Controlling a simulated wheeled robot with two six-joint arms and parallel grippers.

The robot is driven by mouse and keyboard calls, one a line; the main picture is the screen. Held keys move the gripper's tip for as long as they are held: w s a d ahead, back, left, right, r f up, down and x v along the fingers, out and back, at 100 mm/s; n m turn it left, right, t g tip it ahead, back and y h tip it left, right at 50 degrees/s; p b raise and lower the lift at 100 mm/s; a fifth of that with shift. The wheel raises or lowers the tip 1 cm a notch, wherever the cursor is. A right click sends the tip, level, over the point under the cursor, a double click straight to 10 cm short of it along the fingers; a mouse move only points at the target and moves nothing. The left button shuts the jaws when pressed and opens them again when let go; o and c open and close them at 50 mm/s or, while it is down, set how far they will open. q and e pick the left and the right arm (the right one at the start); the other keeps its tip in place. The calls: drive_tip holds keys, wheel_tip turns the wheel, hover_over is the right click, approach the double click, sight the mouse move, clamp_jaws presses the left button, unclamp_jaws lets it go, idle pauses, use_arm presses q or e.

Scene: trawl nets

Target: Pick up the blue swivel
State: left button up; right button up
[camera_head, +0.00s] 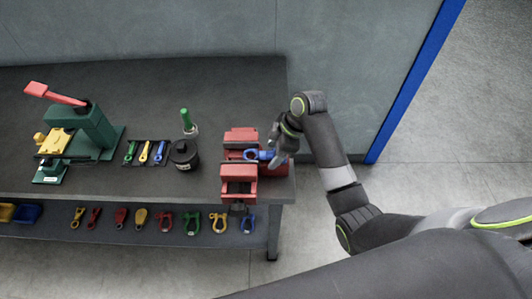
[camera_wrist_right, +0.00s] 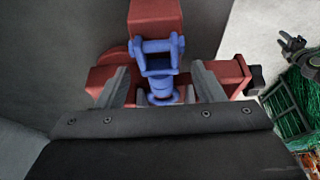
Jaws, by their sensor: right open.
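The blue swivel (camera_head: 251,154) lies at the red vise (camera_head: 239,188) on the right end of the dark bench. In the right wrist view the blue swivel (camera_wrist_right: 158,66) has a forked end toward the top and a rounded end lower down, against the red vise (camera_wrist_right: 155,18). My right gripper (camera_head: 272,156) reaches in from the right at the swivel. In the wrist view its fingers (camera_wrist_right: 160,84) are open, one on each side of the swivel's lower end, with gaps visible. My left gripper is not in view.
A green press with a red lever (camera_head: 95,130) stands at the left. A tool mat (camera_head: 135,163), a black canister (camera_head: 184,155) and a green-topped bottle (camera_head: 187,122) stand mid-bench. Green netting (camera_wrist_right: 300,110) shows at the wrist view's right.

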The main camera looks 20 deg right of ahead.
drive_tip(key=c, duration=1.2)
clamp_jaws()
drive_tip(key=shift+r, duration=0.15)
